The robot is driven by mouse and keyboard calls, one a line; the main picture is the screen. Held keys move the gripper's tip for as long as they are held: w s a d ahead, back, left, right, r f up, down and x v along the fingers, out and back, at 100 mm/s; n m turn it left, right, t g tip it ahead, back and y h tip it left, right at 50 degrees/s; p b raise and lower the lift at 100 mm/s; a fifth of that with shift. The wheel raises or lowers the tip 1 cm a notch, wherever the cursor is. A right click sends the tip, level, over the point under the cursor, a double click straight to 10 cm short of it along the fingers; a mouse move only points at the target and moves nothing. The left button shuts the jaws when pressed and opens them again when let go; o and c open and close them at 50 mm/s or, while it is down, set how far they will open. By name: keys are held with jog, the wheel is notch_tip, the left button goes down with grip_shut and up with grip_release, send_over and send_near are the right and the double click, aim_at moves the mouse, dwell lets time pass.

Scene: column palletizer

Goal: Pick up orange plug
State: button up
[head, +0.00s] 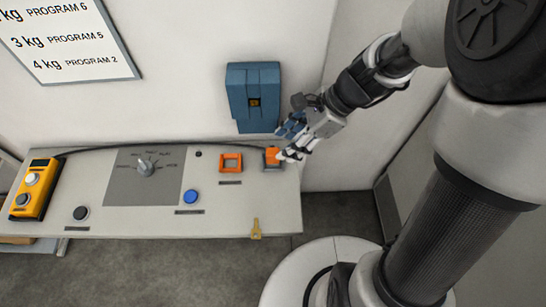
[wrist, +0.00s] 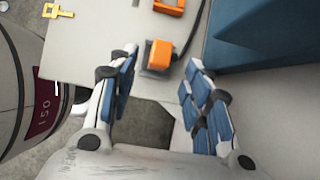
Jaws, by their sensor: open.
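The orange plug (head: 272,154) sits on the right end of the grey console, partly hidden behind my fingers in the head view. In the wrist view the orange plug (wrist: 159,54) stands on a grey base beyond my fingertips, with a dark cable beside it. My gripper (head: 287,142) is open and empty, close to the plug. In the wrist view my gripper (wrist: 160,62) has its two blue-padded fingers spread, with the plug between the lines of their tips. I cannot tell whether a finger touches it.
An orange square frame (head: 231,163) lies left of the plug. A blue wall box (head: 253,97) hangs above. The console (head: 120,222) also holds a blue button (head: 191,197), a rotary knob (head: 147,167), a black button (head: 81,213), a yellow control box (head: 34,189) and a brass key (head: 256,229).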

aim_at(275, 151)
jog(key=b+x, duration=0.1)
jog(key=x, duration=0.3)
jog(key=shift+a+b, duration=0.35)
jog(key=shift+a, duration=0.15)
grip_shut()
